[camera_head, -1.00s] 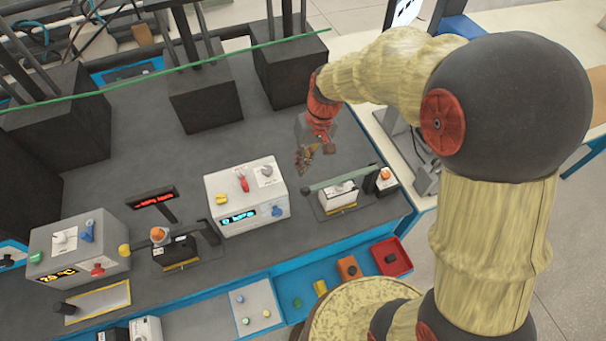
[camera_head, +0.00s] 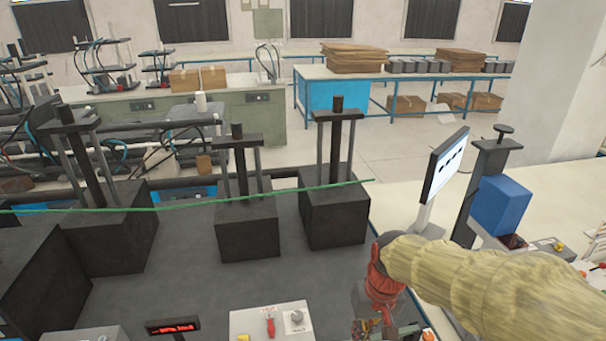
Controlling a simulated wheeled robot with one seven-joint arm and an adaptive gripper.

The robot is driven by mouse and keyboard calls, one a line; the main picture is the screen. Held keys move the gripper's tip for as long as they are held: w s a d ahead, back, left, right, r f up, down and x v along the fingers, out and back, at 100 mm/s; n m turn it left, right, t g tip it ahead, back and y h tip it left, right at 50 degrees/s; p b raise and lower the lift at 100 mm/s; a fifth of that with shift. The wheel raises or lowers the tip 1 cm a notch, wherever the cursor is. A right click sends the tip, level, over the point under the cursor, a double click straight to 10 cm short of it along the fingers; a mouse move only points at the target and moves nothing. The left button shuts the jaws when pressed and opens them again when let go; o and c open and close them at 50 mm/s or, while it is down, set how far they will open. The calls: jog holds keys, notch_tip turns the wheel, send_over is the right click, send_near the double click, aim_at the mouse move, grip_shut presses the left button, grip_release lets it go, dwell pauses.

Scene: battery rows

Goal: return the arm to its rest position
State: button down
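My arm, in a yellowish cover, enters from the right edge of the head view and ends in a red wrist at the lower right of centre. My gripper (camera_head: 368,328) points down near the bottom edge, over the dark bench top (camera_head: 210,290), to the right of a white control box (camera_head: 270,322). Its fingers are small and partly cut off by the frame edge, so I cannot tell whether they are open or shut. I see no object clearly held.
Several black press blocks (camera_head: 335,215) with upright posts stand behind the gripper, with a green bar (camera_head: 190,205) across them. A screen (camera_head: 444,165) and a blue box (camera_head: 500,205) stand to the right. A red-lit display (camera_head: 172,326) is at the lower left.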

jog(key=s+d+r+t+b, duration=0.1)
jog(key=s+d+t+b, duration=0.1)
jog(key=s+b, duration=0.3)
jog(key=s+d+r+t+h+b, duration=0.1)
jog(key=s+d+t+b, duration=0.2)
jog(key=s+d+b, duration=0.1)
jog(key=shift+s+m+t+b, duration=0.35)
jog(key=shift+s+b, duration=0.35)
jog(key=shift+s, duration=0.3)
